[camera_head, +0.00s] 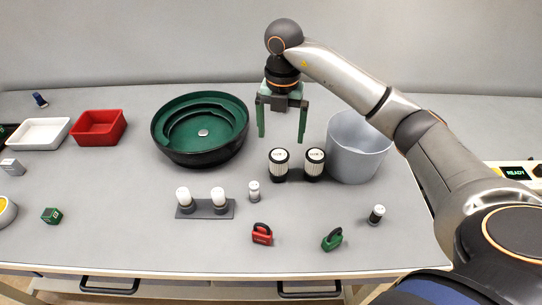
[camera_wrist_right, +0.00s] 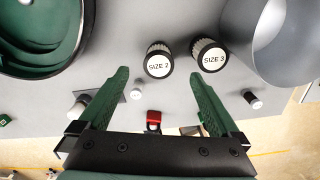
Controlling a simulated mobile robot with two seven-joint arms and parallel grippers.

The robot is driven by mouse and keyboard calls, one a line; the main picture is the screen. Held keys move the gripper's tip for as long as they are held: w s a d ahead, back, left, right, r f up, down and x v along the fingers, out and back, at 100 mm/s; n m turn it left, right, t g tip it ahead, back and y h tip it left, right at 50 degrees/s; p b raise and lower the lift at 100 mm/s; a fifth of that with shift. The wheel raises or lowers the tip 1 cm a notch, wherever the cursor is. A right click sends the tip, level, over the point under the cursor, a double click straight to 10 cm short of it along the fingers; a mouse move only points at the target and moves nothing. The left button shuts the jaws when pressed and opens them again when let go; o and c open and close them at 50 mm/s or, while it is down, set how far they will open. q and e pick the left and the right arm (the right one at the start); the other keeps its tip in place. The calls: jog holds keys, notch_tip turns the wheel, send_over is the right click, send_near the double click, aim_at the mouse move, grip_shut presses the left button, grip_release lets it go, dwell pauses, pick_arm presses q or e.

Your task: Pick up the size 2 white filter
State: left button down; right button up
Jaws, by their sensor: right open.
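The size 2 filter (camera_head: 278,166) stands upright on the table, with white pleated sides, black ends and a white top label. Its label reads SIZE 2 in the right wrist view (camera_wrist_right: 158,64). A similar filter marked SIZE 3 (camera_head: 314,166) stands just to its right, and also shows in the right wrist view (camera_wrist_right: 209,57). My right gripper (camera_head: 282,138) is open and empty, its green fingers pointing down above and apart from the filters. In the right wrist view, the size 2 filter appears between and beyond the fingertips (camera_wrist_right: 158,74). My left gripper is not in view.
A grey bucket (camera_head: 358,148) stands close right of the filters, and a green bowl feeder (camera_head: 200,128) to the left. In front are a grey holder with white-topped parts (camera_head: 205,213), a small white-topped part (camera_head: 254,192), a red padlock-like item (camera_head: 262,235) and a green one (camera_head: 332,239).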

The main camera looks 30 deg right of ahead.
aim_at(281, 154)
jog(key=f, duration=0.5)
jog(key=shift+s+f, duration=0.3)
jog(key=shift+f, duration=0.05)
jog(key=shift+w+a+f+p, duration=0.1)
jog(key=shift+f+p, duration=0.15)
jog(key=shift+f, duration=1.2)
jog(key=shift+w+a+f+p, duration=0.1)
jog(key=shift+f+p, duration=0.15)
jog(key=shift+f, duration=1.2)
jog(key=c, duration=1.5)
